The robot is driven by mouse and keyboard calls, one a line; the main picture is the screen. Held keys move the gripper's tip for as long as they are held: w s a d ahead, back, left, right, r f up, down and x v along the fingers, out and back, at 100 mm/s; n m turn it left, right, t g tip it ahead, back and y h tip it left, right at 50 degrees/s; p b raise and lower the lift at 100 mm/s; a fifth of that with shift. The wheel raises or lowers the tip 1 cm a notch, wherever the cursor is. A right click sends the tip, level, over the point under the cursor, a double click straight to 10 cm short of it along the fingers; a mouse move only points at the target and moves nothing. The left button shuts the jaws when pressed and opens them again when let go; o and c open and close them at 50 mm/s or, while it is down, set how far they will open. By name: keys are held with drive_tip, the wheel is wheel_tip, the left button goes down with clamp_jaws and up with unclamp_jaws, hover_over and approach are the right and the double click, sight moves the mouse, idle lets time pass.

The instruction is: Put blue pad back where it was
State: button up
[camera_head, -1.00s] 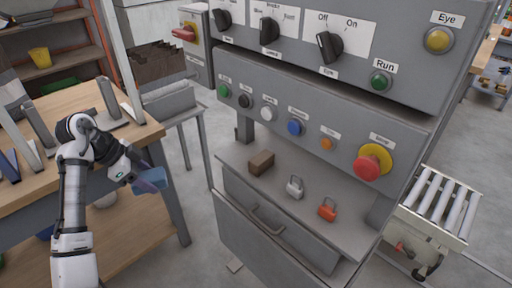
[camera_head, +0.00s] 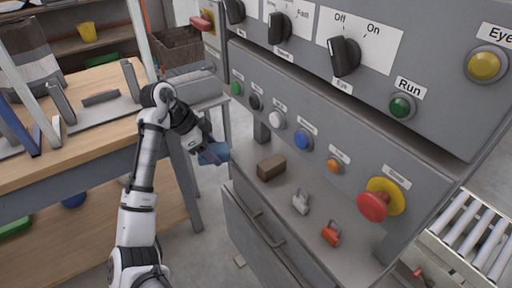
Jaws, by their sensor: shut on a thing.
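The blue pad (camera_head: 215,153) is a small blue block. My gripper (camera_head: 205,150) is shut on it and holds it in the air, in the gap between the wooden table and the grey machine. The pad is left of the machine's shelf (camera_head: 290,212) and apart from it. My fingers hide part of the pad.
On the machine's shelf lie a brown block (camera_head: 271,167), a grey padlock (camera_head: 300,203) and a red padlock (camera_head: 331,234). The panel above carries several buttons and a red emergency stop (camera_head: 374,206). The wooden table (camera_head: 95,140) stands at left, a roller conveyor (camera_head: 468,240) at right.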

approach(261, 155)
drive_tip(key=a+f, duration=0.1)
drive_tip(key=f, duration=0.1)
drive_tip(key=a+f, duration=0.1)
drive_tip(key=shift+s+a+f+p, duration=0.3)
drive_tip(key=shift+p, duration=0.1)
drive_tip(key=d, duration=0.3)
drive_tip(key=w+d+p, duration=0.1)
drive_tip(key=d, duration=0.1)
drive_tip(key=shift+d+f, duration=0.3)
drive_tip(key=shift+f, duration=0.65)
drive_tip(key=o, duration=0.6)
